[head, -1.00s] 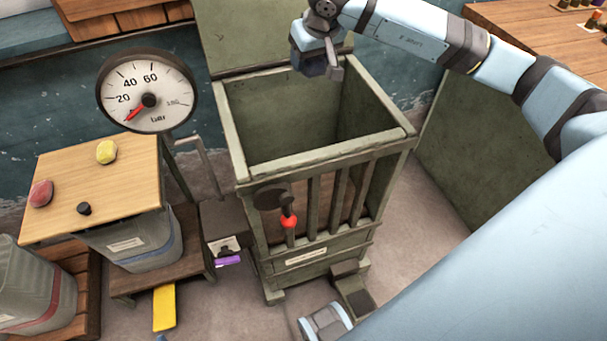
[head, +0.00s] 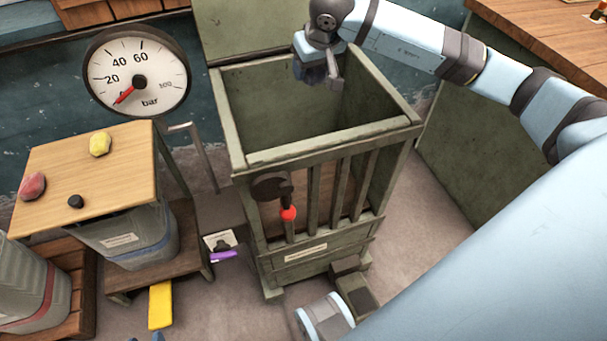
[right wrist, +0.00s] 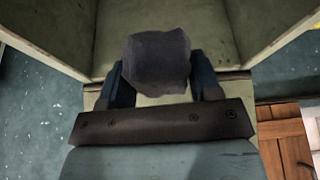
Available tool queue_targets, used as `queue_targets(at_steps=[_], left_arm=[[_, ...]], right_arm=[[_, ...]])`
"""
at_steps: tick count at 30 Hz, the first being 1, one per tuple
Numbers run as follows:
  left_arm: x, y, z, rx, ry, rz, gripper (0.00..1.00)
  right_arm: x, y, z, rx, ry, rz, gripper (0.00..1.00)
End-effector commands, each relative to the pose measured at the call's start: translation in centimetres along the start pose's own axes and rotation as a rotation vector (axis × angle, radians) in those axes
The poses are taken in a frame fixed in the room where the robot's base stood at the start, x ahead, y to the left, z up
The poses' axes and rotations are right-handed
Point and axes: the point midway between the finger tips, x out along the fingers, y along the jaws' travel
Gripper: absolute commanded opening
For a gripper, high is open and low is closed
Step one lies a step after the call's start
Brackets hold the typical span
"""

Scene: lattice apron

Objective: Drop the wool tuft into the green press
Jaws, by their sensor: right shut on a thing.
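The green press (head: 247,163) is a tall wooden box with an open top and slatted front. Its lid (head: 240,30) stands raised at the back. My right gripper (head: 318,74) is over the back part of the opening, pointing down. In the right wrist view, it is shut on a dark grey wool tuft (right wrist: 157,62), with the press's inner walls beyond. The tuft is hard to make out in the head view. Small blue bits at the bottom edge of the head view may be my left gripper; its jaws cannot be made out.
A pressure gauge (head: 137,72) stands left of the press, its red needle low. A wooden board (head: 75,165) holds a yellow, a red and a black lump. A red-knobbed lever (head: 288,213) is on the press front. A wooden counter (head: 545,40) is at right.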

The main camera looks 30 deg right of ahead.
Motion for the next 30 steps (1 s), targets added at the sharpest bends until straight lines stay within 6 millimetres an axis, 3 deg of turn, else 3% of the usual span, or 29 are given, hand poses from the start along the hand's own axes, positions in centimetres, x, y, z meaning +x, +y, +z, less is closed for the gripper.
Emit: queue_targets(at_steps=[2,3,6,17,20,30], left_arm=[[0.0,0.0,0.0,0.000,0.000,0.001,0.43],[0.0,0.0,0.0,0.000,0.000,0.001,0.43],[0.0,0.0,0.0,-0.001,0.001,0.001,0.43],[0.0,0.1,0.0,-0.001,0.000,0.001,0.43],[-0.1,0.1,0.0,-0.001,-0.002,0.001,0.43],[-0.3,0.0,-0.2,-0.003,-0.008,0.000,0.43]], right_arm=[[0.0,0.0,0.0,0.000,0.000,0.000,0.36],[0.0,0.0,0.0,0.000,0.000,0.000,0.65],[0.0,0.0,0.0,0.000,0.000,0.000,0.88],[-0.6,0.0,-0.1,0.000,0.001,0.000,0.88],[-1.9,0.0,-0.1,-0.001,0.004,0.001,0.88],[-9.5,0.0,-0.1,-0.001,0.004,0.000,0.88]])
